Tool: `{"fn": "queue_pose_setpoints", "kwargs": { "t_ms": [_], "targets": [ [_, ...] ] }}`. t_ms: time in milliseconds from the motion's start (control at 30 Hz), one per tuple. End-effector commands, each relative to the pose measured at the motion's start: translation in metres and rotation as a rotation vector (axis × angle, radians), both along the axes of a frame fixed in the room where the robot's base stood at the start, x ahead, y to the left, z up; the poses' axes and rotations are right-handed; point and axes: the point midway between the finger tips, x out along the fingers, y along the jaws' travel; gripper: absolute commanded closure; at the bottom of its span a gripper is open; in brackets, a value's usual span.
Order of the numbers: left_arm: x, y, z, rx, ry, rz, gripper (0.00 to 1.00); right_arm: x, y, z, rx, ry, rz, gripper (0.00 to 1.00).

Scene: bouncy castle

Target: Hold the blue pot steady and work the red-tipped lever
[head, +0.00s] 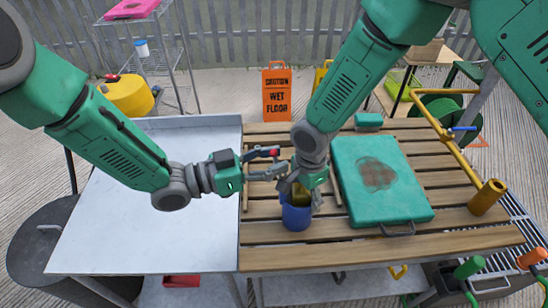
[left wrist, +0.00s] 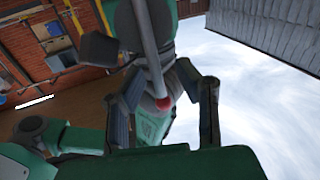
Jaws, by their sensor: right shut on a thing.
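The blue pot (head: 296,217) stands on the slatted wooden table, with something yellowish at its mouth. My right gripper (head: 301,188) comes down over it from above and is shut on it, hiding part of its rim. My left gripper (head: 277,163) is just left of and above the pot, its fingers pointing right. The red tip of the lever (head: 274,152) shows at these fingers. In the left wrist view, the lever's grey rod with its red tip (left wrist: 163,103) lies between the two spread fingers, with gaps on both sides. The lever's base is hidden in the head view.
A green case (head: 352,190) with a brown patch lies right of the pot. A bare pale metal tabletop (head: 130,225) is at left. A yellow pipe (head: 452,145) runs along the right side. An orange wet-floor sign (head: 276,95) stands behind the table.

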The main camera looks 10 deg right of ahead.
Motion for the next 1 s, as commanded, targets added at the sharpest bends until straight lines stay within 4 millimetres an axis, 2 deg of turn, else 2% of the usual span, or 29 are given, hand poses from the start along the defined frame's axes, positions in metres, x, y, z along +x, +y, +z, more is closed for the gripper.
{"fn": "queue_pose_setpoints", "kwargs": {
  "t_ms": [100, 133, 200, 400, 567, 767, 800, 867, 900, 1000],
  "targets": [
    [0.000, 0.000, 0.000, 0.000, 0.000, 0.000, 0.71, 0.000, 0.000, 0.000, 0.000, 0.000, 0.000, 0.86],
    [0.000, 0.000, 0.000, 0.000, 0.000, 0.000, 0.78, 0.000, 0.000, 0.000, 0.000, 0.000, 0.000, 0.86],
    [0.000, 0.000, 0.000, 0.000, 0.000, 0.000, 1.00, 0.000, 0.000, 0.000, 0.000, 0.000, 0.000, 0.86],
    [0.000, 0.000, 0.000, 0.000, -0.001, 0.000, 1.00, 0.000, 0.000, 0.000, 0.000, 0.000, 0.000, 0.86],
    [0.000, -0.013, 0.001, 0.001, -0.002, -0.001, 1.00, 0.000, 0.000, 0.000, 0.001, 0.000, 0.001, 0.86],
    [0.000, -0.012, 0.001, 0.000, -0.001, 0.000, 1.00, 0.000, 0.001, 0.000, 0.002, 0.001, 0.001, 0.86],
    [0.000, -0.012, 0.001, 0.000, -0.001, 0.000, 0.95, 0.000, 0.001, 0.000, 0.001, 0.000, 0.001, 0.86],
    [0.000, -0.012, 0.001, 0.000, -0.001, 0.000, 0.74, 0.000, 0.001, 0.000, 0.001, 0.000, 0.001, 0.86],
    [0.000, -0.012, 0.001, 0.000, -0.001, 0.000, 0.71, 0.000, 0.001, 0.000, 0.001, 0.000, 0.001, 0.86],
    [0.000, -0.012, 0.001, 0.000, -0.001, 0.000, 0.71, 0.000, 0.001, 0.000, 0.001, 0.001, 0.000, 0.86]
  ]
}}
